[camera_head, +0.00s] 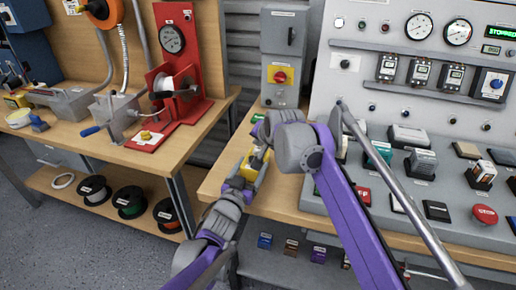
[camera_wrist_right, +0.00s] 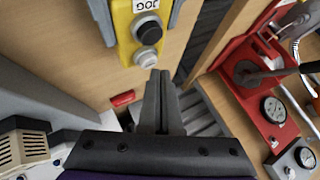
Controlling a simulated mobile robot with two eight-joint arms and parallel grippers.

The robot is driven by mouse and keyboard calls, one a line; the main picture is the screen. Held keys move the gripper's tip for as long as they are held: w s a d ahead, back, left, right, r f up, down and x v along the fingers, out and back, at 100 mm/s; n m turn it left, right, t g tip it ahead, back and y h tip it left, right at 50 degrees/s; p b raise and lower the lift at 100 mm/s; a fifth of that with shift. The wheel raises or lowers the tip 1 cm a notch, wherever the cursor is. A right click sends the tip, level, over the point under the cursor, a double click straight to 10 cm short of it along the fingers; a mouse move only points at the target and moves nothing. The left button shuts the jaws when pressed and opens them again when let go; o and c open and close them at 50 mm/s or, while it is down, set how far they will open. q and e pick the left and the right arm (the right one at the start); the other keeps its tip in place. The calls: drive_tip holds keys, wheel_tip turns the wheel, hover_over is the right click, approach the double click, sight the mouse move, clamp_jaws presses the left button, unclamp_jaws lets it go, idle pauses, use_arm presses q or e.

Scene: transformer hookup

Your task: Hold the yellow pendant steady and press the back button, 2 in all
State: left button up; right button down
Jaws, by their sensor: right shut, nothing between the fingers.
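The yellow pendant (camera_head: 249,168) is at the left edge of the right-hand bench. In the right wrist view the pendant (camera_wrist_right: 124,22) shows a label, a black button (camera_wrist_right: 148,29) and a pale grey button (camera_wrist_right: 148,57). My left gripper (camera_head: 241,183) is at the pendant, with a grey finger along each side of it, closed on it. My right gripper (camera_head: 263,152) is shut and empty. In the right wrist view its fingertips (camera_wrist_right: 160,75) are close to the pale button; I cannot tell whether they touch.
A control panel (camera_head: 405,90) with gauges and switches stands at the right. A grey box with a red-yellow knob (camera_head: 280,75) is behind my right gripper. A red winder stand (camera_head: 182,70) is on the left bench. Floor is open between the benches.

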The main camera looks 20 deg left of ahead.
sight(258, 150)
drive_tip(key=shift+f, duration=0.55)
idle(0.6)
drive_tip(key=shift+r, duration=0.95)
wheel_tip(258, 150, up, 5)
drive_tip(key=shift+f, duration=0.1)
idle(0.5)
idle(2.3)
drive_tip(key=shift+r, duration=1.9)
